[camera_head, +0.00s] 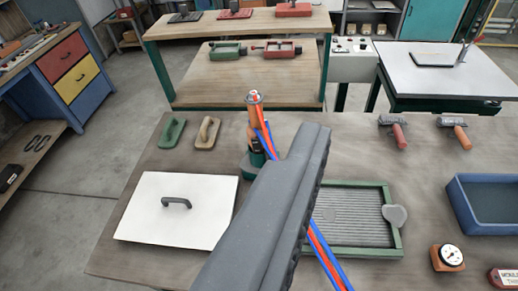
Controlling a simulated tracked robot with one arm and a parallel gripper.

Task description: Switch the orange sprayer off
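The orange sprayer (254,119) stands upright near the back middle of the workbench, with a silver top and a dark green lower part. Red and blue hoses run from it, pass behind my gripper and come out lower right. A long dark grey part of my gripper (300,145) reaches up from the bottom middle, its far end just right of the sprayer in the picture. The two fingers cannot be told apart, and no switch can be made out.
A white board with a handle (150,215) lies left, with two floats (207,132) behind it. A green-framed tray (398,245) lies right of my gripper. Two rollers (398,135), a blue bin (462,205) and a dial gauge (447,257) are farther right.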

